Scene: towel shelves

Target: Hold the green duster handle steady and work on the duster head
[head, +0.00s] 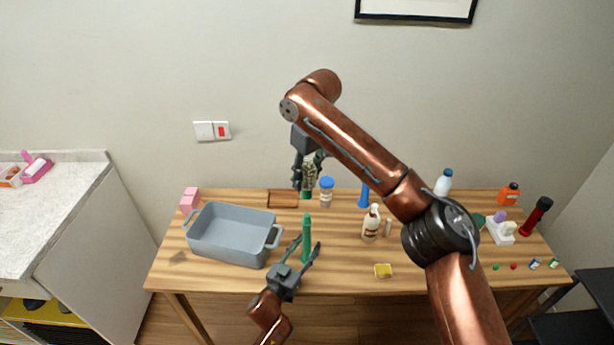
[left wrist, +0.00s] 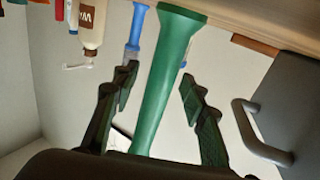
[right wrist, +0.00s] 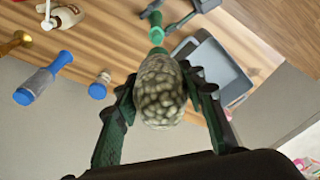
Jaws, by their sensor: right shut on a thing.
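The green duster handle (head: 306,238) stands upright near the front of the wooden table. My left gripper (head: 301,251) is open, its fingers on either side of the handle with gaps; the handle (left wrist: 168,75) fills the middle of the left wrist view. My right gripper (head: 308,180) is shut on the speckled grey-green duster head (right wrist: 160,92), near the back of the table. The head has a green base (head: 306,195) pointing down. In the head view, the base appears apart from the handle's top. The head's far side is hidden in the right wrist view.
A grey bin (head: 188,238) stands left of the handle. A small wooden tray (head: 283,206), a blue-lidded jar (head: 326,196), a blue item (head: 364,198) and a cream bottle (head: 371,222) are near. A yellow sponge (head: 383,271) lies front right. My right arm crosses above the table's right side.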

